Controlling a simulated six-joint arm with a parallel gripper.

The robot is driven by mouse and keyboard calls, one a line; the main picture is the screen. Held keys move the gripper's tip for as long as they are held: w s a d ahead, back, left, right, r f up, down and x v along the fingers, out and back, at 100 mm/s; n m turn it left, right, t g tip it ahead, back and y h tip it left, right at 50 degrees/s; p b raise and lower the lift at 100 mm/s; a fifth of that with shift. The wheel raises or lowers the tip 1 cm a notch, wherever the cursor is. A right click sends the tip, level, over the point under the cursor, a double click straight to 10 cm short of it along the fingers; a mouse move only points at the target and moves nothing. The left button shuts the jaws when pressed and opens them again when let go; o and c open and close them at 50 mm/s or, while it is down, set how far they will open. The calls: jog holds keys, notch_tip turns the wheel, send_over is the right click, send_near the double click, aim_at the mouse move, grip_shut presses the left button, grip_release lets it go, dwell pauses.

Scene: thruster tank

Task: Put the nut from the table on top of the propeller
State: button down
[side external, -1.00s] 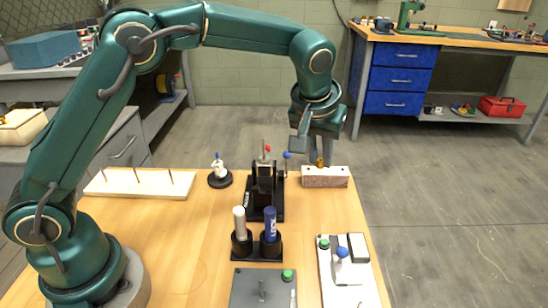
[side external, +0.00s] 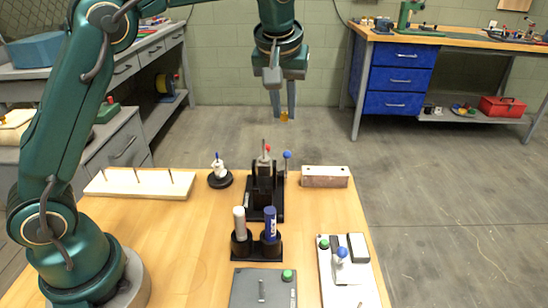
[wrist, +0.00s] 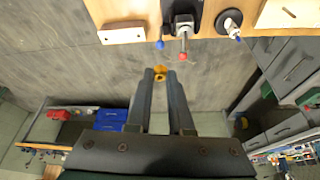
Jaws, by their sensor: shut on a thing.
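My gripper (side external: 282,108) is shut on a small yellow-gold nut (side external: 284,116), held at the fingertips high above the back of the table. The wrist view shows the nut (wrist: 159,73) between the finger ends. Below the gripper stands a black fixture (side external: 264,190) with an upright grey shaft and a red tip. The fixture (wrist: 184,22) also shows ahead of the fingers in the wrist view, with the nut well apart from it. I cannot clearly make out a propeller on it or elsewhere.
A pale block with holes (side external: 325,177) sits right of the fixture. A blue-tipped white piece on a black disc (side external: 220,179) and a pegged board (side external: 140,184) are to the left. A holder with two tubes (side external: 256,246) stands in front.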

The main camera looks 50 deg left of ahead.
jog(key=s+a+n+g+y, duration=0.2)
jog(key=s+a+n, duration=0.5)
jog(key=a, duration=0.6)
jog(key=m, duration=0.1)
send_over(217, 156)
notch_tip(217, 156, down, 5)
jog(key=shift+s+d+f, duration=0.1)
jog(key=shift+d+f, duration=0.05)
jog(key=shift+f, duration=0.95)
jog(key=shift+s+d+f, duration=0.1)
jog(key=shift+f, duration=0.95)
jog(key=shift+f, duration=0.6)
jog(key=shift+f, duration=0.3)
jog(key=shift+f, duration=0.15)
jog(key=shift+f, duration=0.4)
jog(key=shift+f, duration=0.3)
